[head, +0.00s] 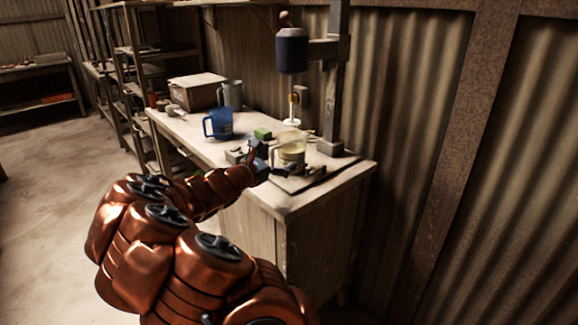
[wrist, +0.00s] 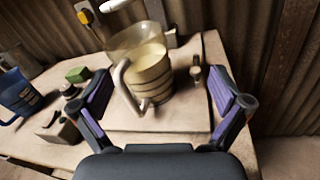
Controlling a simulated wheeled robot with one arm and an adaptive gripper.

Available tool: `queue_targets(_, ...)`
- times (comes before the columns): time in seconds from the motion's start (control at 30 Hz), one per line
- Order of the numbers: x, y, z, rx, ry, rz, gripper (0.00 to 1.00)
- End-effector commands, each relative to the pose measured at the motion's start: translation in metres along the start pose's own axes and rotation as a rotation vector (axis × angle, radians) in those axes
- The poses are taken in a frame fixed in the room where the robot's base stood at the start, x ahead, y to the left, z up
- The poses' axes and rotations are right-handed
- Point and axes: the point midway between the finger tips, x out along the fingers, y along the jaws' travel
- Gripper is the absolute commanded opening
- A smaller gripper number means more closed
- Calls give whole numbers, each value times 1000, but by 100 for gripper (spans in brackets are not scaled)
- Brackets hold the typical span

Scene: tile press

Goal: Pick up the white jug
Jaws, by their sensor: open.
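The white jug (head: 291,152) stands upright on the right part of the wooden workbench. It looks pale cream with a see-through upper rim. In the wrist view the jug (wrist: 152,72) shows dark bands on its side, and its pale handle (wrist: 124,85) faces me on the left. My gripper (wrist: 161,75) is open, with one finger on each side of the view and the jug beyond and between them. The gripper (head: 257,160) is at the jug's left in the head view, apart from it as far as I can tell.
A blue jug (head: 217,123), a green block (head: 263,133) and small grey blocks (wrist: 62,130) lie left of the jug. The press post (head: 334,80) and dark press head (head: 291,50) stand behind it. A small metal piece (wrist: 196,78) is right of the jug.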

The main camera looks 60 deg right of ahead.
Motion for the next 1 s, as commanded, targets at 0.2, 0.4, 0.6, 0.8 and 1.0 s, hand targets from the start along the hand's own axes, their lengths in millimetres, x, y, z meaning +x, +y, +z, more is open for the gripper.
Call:
queue_targets(0.2, 12, 20, -44, -161, 2, 82, 100)
queue_targets(0.4, 22, 23, -48, -181, 2, 90, 100)
queue_targets(0.6, 38, 23, -48, -178, 1, 88, 100)
queue_targets(0.8, 51, 24, -51, -177, 2, 87, 100)
queue_targets(1.0, 75, 24, -58, -178, 2, 86, 100)
